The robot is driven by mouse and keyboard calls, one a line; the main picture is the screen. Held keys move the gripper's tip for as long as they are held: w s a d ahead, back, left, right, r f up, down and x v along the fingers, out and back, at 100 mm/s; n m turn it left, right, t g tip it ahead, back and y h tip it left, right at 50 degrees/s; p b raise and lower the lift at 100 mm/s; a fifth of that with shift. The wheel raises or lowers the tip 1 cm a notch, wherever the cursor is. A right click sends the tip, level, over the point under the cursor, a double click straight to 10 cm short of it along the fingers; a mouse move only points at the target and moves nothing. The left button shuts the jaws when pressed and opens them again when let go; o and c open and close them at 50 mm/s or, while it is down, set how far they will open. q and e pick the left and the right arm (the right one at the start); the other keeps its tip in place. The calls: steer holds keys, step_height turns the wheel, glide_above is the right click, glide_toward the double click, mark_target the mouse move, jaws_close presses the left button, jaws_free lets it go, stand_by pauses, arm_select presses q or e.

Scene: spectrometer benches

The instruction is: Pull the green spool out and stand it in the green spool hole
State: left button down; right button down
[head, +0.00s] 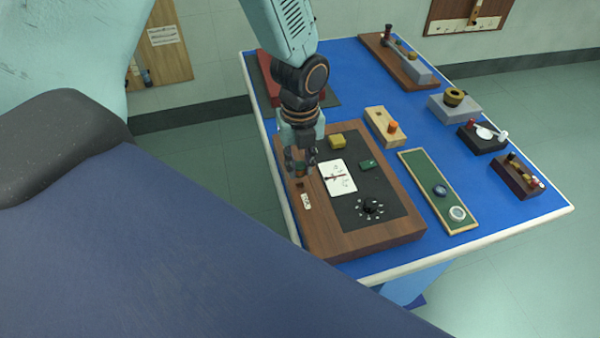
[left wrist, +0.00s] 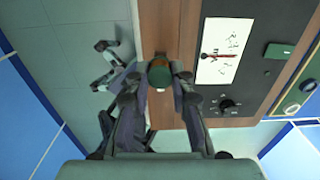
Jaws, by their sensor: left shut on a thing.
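My left gripper (head: 301,165) is over the left strip of the brown wooden board (head: 345,245). In the left wrist view its fingers (left wrist: 158,82) are shut on the green spool (left wrist: 159,74), which shows a dark green round end and an orange-brown edge. In the head view the fingers mostly hide the spool. A small dark opening (head: 300,185) shows in the board just below the gripper, above a white label (head: 306,201). I cannot tell whether the spool is clear of the board. I cannot pick out the green spool hole for sure. My right gripper is not in view.
The board's black panel (head: 385,185) carries a white card (head: 338,178), a yellow block (head: 336,141), a green block (head: 367,165) and a black knob (head: 370,207). A wooden block (head: 374,118) with an orange piece (head: 392,127) stands behind. A green tray (head: 428,178) lies to the right.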

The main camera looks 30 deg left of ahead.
mark_target(300, 166)
arm_select(q)
step_height(300, 166, up, 5)
steer(key=shift+s+d, duration=0.1)
steer(key=shift+d, duration=0.05)
steer(key=shift+r+p, duration=0.4)
steer(key=shift+r, duration=0.2)
steer(key=shift+r+p, duration=0.25)
steer(key=shift+p, duration=0.1)
steer(key=shift+r+p, duration=0.55)
steer(key=shift+p, duration=0.15)
steer(key=shift+r+p, duration=0.45)
steer(key=shift+p, duration=0.3)
steer(key=shift+r+p, duration=0.25)
steer(key=shift+p, duration=0.05)
steer(key=shift+f, duration=0.1)
